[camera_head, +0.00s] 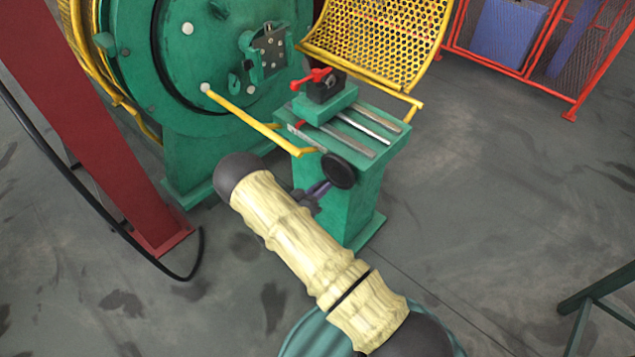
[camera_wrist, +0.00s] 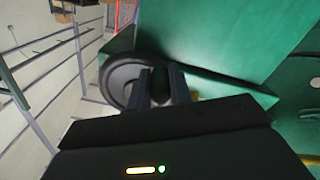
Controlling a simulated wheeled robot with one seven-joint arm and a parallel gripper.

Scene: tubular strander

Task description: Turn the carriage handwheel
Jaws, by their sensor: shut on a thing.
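The carriage handwheel (camera_head: 339,170) is a small black disc on the front end of the green carriage stand (camera_head: 340,205). In the wrist view the handwheel (camera_wrist: 117,74) shows its round rim and dished face, partly hidden by my fingers. My gripper (camera_head: 320,188) reaches the wheel from below and left, with my arm covering part of the view. In the wrist view my gripper (camera_wrist: 161,78) has its two dark fingers closed about a dark part at the wheel's right side, apparently its handle. The exact contact is hard to see.
A yellow bar (camera_head: 245,112) runs from the green drum (camera_head: 205,55) to near the wheel. A red clamp lever (camera_head: 312,77) sits on the carriage top. A yellow mesh guard (camera_head: 380,35) stands behind. A red post (camera_head: 110,120) is at left.

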